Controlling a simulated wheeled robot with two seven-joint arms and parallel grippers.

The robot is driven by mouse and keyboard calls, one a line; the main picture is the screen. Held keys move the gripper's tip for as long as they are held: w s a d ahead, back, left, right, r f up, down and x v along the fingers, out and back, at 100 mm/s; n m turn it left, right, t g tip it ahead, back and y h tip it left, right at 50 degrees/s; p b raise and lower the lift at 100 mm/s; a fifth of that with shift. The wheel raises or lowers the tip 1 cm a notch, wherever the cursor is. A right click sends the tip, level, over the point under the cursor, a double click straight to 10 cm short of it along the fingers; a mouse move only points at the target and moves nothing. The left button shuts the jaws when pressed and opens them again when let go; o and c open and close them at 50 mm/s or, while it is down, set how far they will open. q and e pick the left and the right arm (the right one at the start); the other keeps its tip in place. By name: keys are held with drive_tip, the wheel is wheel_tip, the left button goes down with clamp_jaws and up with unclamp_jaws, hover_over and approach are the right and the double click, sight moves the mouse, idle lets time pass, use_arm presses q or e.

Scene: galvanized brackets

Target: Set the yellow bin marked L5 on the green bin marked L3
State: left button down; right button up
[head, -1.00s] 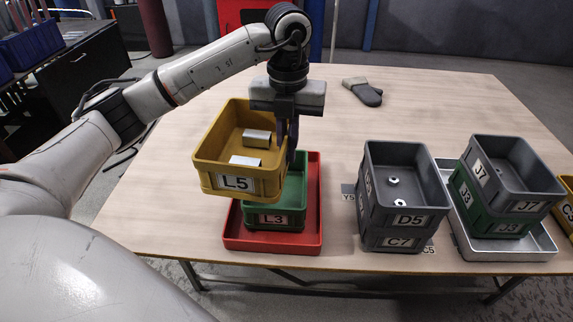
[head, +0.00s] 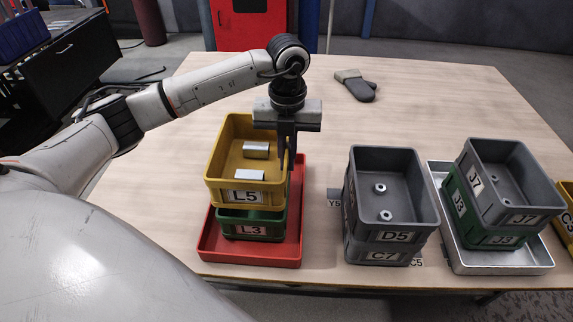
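The yellow bin marked L5 (head: 247,196) holds two metal brackets (head: 256,150). It is upright, directly above the green bin marked L3 (head: 250,225), and looks nearly lined up with it. I cannot tell whether the two bins touch. The green bin stands in a red tray (head: 290,215), and its inside is hidden by the yellow bin. My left gripper (head: 287,150) points down at the yellow bin's right wall, with its fingers at that wall and seemingly shut on it. My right gripper is not in view.
To the right, a grey bin D5 (head: 397,237) with nuts stands on a grey bin C7 (head: 382,255). Further right, a grey bin J7 (head: 520,217) sits on a green bin J3 (head: 503,240) in a silver tray (head: 500,268). A glove (head: 357,88) lies at the back.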

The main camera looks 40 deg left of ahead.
use_arm(q)
wheel_tip(320, 180, down, 3)
drive_tip(key=shift+r, duration=0.1)
drive_tip(key=shift+f+b, duration=0.35)
drive_tip(key=shift+f, duration=0.25)
drive_tip(key=c, duration=1.9)
unclamp_jaws()
drive_tip(key=shift+c, duration=0.2)
wheel_tip(320, 180, up, 13)
drive_tip(key=shift+r, duration=0.1)
drive_tip(key=shift+o, duration=0.4)
